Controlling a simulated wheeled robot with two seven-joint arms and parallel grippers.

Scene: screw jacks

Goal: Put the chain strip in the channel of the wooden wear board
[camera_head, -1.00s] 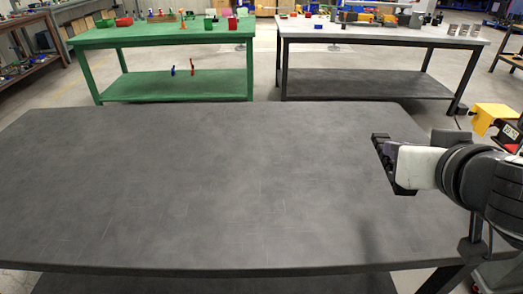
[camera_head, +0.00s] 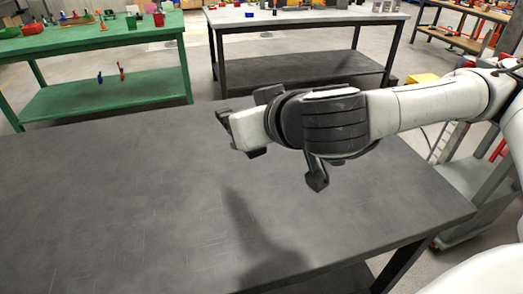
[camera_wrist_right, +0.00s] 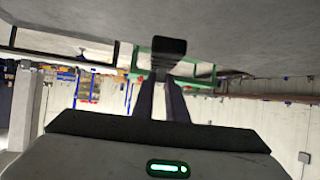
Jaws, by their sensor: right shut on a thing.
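My right gripper (camera_head: 222,118) reaches in from the right, above the dark grey table. It also shows in the right wrist view (camera_wrist_right: 168,75), where its two fingers are close together and shut on a small dark thing (camera_wrist_right: 168,47) at their tips. I cannot tell whether this thing is the chain strip; in the head view it is too small or hidden to make out. I see no wooden wear board in either view. My left gripper is not in view.
The dark grey table top (camera_head: 120,200) in front of me is bare. Behind it stand a green table (camera_head: 90,40) with small coloured items at the left and a grey-topped table (camera_head: 300,14) with parts on it. A grey cart (camera_head: 470,185) stands at the right.

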